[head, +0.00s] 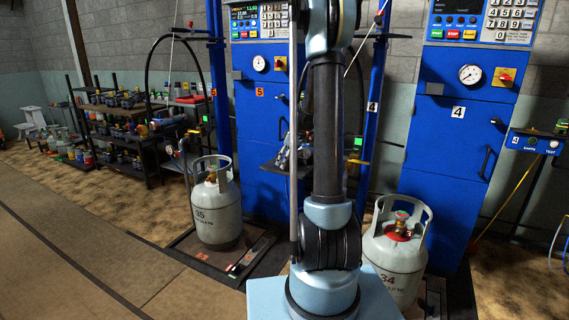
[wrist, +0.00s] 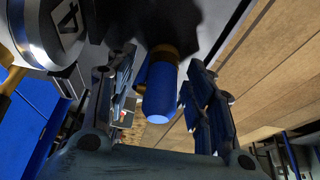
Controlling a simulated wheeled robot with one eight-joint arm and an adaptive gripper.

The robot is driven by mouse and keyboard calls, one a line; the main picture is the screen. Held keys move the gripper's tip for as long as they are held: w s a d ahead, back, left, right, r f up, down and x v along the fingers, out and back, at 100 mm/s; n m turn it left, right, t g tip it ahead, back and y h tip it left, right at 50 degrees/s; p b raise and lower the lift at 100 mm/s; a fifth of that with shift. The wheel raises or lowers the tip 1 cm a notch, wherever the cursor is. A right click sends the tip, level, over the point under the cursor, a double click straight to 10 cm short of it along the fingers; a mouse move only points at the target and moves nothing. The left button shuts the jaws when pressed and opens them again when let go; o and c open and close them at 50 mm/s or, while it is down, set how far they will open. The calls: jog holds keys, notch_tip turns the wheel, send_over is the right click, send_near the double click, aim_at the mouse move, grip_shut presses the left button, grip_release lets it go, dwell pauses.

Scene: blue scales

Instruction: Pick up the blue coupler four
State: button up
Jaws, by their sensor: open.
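The blue coupler (wrist: 159,95) shows in the wrist view as a rounded blue cylinder with a brass-coloured collar. A dark part lies behind its upper end. My gripper (wrist: 162,72) is open, with one finger on each side of the coupler and visible gaps between. A silver disc marked 4 (wrist: 62,28) is at the upper left of the wrist view. In the head view my arm stands in front of the middle, and I cannot clearly make out the gripper or coupler there.
In the head view, a blue cabinet marked 4 (head: 447,145) and another marked 5 (head: 260,130) stand against the wall. Gas cylinder 35 (head: 216,215) stands left of my arm, cylinder 34 (head: 395,265) right. A loaded shelf (head: 150,160) is at left. The left floor is clear.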

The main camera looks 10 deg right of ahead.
grip_shut()
jog(key=shift+r, duration=0.1)
